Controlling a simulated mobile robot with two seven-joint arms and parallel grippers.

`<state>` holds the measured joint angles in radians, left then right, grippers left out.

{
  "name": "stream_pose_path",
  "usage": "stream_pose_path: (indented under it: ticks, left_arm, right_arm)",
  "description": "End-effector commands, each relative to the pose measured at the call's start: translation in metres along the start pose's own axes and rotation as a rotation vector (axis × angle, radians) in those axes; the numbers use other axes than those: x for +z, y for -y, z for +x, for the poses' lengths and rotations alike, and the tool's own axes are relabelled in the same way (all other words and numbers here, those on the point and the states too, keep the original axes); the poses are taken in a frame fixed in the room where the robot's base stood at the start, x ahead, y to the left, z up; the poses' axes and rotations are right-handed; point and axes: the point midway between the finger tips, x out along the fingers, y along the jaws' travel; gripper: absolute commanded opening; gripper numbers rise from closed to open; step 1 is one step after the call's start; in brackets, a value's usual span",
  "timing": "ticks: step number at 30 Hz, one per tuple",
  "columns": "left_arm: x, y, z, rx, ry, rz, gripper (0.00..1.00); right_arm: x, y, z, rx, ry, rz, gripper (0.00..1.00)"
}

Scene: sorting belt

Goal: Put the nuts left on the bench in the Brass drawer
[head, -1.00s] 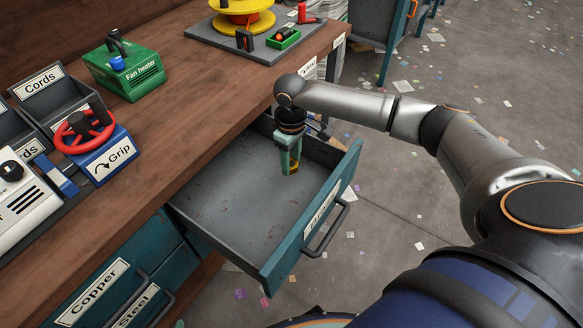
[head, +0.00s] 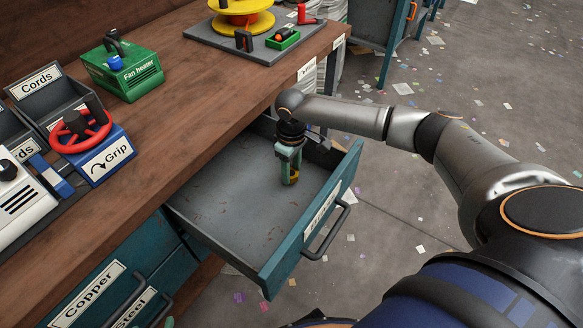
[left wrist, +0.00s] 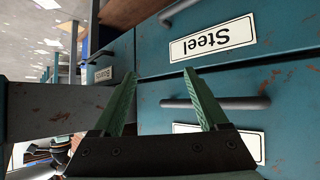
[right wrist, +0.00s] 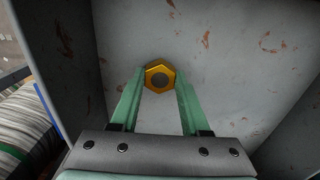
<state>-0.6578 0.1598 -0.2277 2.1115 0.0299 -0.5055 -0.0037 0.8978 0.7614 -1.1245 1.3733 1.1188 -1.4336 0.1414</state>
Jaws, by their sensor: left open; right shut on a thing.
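A golden hex nut (right wrist: 159,77) is between the fingertips of my right gripper (head: 290,176), which is shut on it. The gripper points down inside the open drawer (head: 215,222), towards its far right end. The right wrist view shows the grey drawer floor (right wrist: 225,70) behind the nut; I cannot tell whether the nut touches it. The drawer's front label is too slanted to read. My left gripper (left wrist: 159,78) is open and empty, in front of closed teal drawers, one labelled Steel (left wrist: 213,38). No loose nut shows on the visible bench (head: 190,110).
A closed Copper drawer (head: 90,290) is at lower left. Scraps litter the floor.

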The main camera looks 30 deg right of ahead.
Motion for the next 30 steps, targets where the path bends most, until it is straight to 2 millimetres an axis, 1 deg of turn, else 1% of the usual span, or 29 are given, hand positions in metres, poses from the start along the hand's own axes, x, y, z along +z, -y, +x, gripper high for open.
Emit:
stream_pose_path:
  ticks: [8,14,15,23,30]
  left_arm:
    - [0.005,-0.001,-0.001,0.004,0.023,-0.006,0.76]
    - [0.014,-0.003,-0.001,0.007,0.053,-0.014,0.76]
    - [0.015,-0.004,-0.001,0.008,0.055,-0.016,0.76]
    - [0.017,-0.005,-0.002,0.009,0.056,-0.022,0.76]
    - [0.016,-0.005,-0.002,0.009,0.054,-0.022,0.76]
  right_arm:
    - [0.0,0.0,0.005,0.001,0.0,0.001,0.0]
    - [0.0,0.0,0.007,0.001,-0.001,0.0,0.0]
    - [0.0,0.0,0.007,0.001,0.0,0.0,0.47]
    - [0.0,0.0,0.007,0.001,0.0,0.0,0.76]
    - [0.0,0.0,0.007,0.001,0.0,0.0,0.76]
